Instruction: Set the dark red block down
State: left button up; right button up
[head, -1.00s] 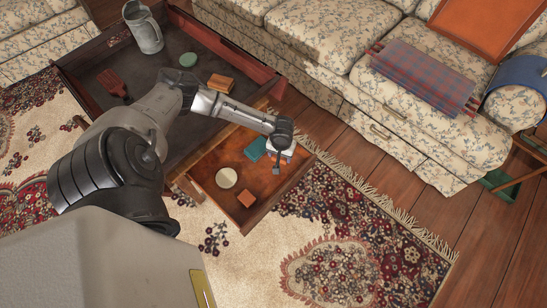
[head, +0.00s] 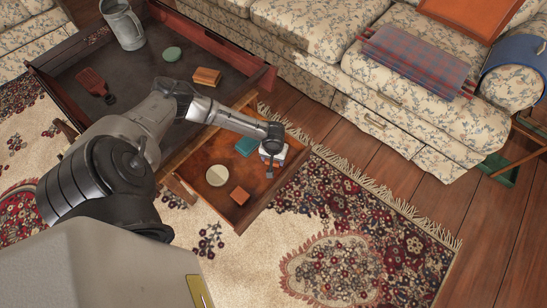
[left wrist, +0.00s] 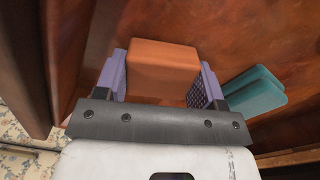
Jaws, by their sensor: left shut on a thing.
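My left gripper (head: 270,170) is over the right part of an open wooden drawer (head: 206,158). In the left wrist view its two purple-grey fingers stand on either side of an orange-brown block (left wrist: 163,67), shut on it. This looks like the dark red block, though its colour shows more orange here. The drawer's wooden floor lies close behind it; I cannot tell whether the block touches it. In the head view the hand hides the held block.
The drawer also holds a teal block (head: 247,145), which shows right of the gripper in the left wrist view (left wrist: 254,90), a round cream disc (head: 218,175) and a small orange-red block (head: 239,196). The drawer's wall (left wrist: 65,50) is close on the left in the wrist view.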

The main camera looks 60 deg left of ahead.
pick_arm(q)
jog(key=shift+f, duration=0.1)
jog(key=o, duration=0.9)
